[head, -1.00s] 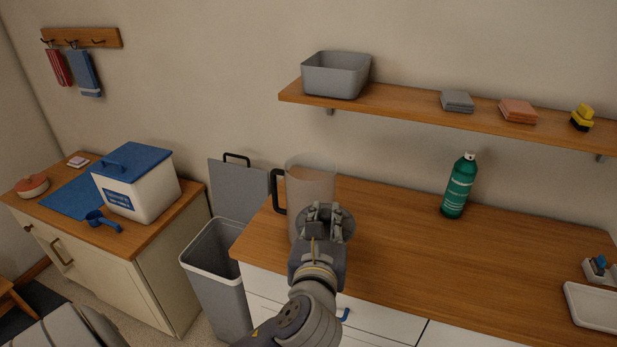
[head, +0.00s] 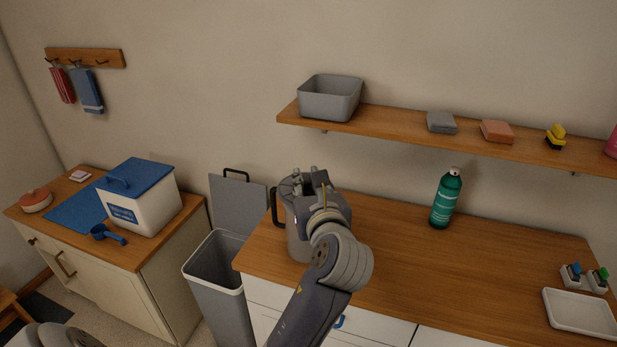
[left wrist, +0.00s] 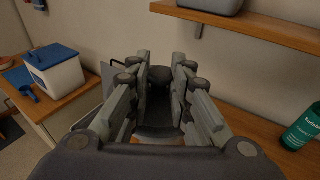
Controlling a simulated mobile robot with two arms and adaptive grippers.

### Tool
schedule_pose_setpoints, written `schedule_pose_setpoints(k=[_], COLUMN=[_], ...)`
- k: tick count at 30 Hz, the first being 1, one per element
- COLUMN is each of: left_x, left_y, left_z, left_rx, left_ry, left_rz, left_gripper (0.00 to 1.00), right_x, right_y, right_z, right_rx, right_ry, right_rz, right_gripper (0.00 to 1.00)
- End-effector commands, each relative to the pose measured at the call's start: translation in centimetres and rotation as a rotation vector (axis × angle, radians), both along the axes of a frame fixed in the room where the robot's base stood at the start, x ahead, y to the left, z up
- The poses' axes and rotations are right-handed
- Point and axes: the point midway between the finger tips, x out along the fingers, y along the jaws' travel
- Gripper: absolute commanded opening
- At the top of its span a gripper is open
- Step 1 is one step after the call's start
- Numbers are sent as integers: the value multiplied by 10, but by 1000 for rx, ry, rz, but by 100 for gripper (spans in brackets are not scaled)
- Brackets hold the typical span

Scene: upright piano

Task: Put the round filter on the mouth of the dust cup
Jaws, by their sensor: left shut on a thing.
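The dust cup (head: 297,243) is a see-through grey cup with a black handle on its left, upright at the counter's left end. My left gripper (head: 306,178) is over its mouth, shut on the round filter (head: 286,188), a dark grey disc mostly hidden by the fingers. In the left wrist view the fingers close around a dark part of the filter (left wrist: 160,75). Whether the filter touches the cup's rim or is just above it, I cannot tell. My right gripper is not in view.
A grey bin (head: 216,280) stands left of the counter (head: 400,255). A green bottle (head: 446,200) and a white tray (head: 580,314) are farther right. A shelf (head: 400,122) with a grey basket (head: 330,98) hangs above. The middle of the counter is clear.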

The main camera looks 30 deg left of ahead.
Motion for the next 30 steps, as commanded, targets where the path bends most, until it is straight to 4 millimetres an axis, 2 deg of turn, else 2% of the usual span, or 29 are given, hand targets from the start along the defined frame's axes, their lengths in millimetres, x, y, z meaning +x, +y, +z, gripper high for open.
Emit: schedule_pose_setpoints(k=[1,6,12,17,24,30], left_x=[12,49,71,75,74,74], left_y=[8,30,43,45,44,44], left_z=[1,-3,-7,-14,-43,-43], left_rx=[1,1,-1,-1,-2,-2], left_ry=[0,-1,-1,1,1,-2], left_rz=[3,2,0,0,-2,-3], left_gripper=[0,0,0,0,0,0], right_x=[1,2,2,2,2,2], right_y=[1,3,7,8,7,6], right_z=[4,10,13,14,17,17], right_rx=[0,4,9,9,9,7], right_ry=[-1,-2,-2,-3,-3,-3], right_rz=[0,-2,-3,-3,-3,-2], right_gripper=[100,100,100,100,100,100])
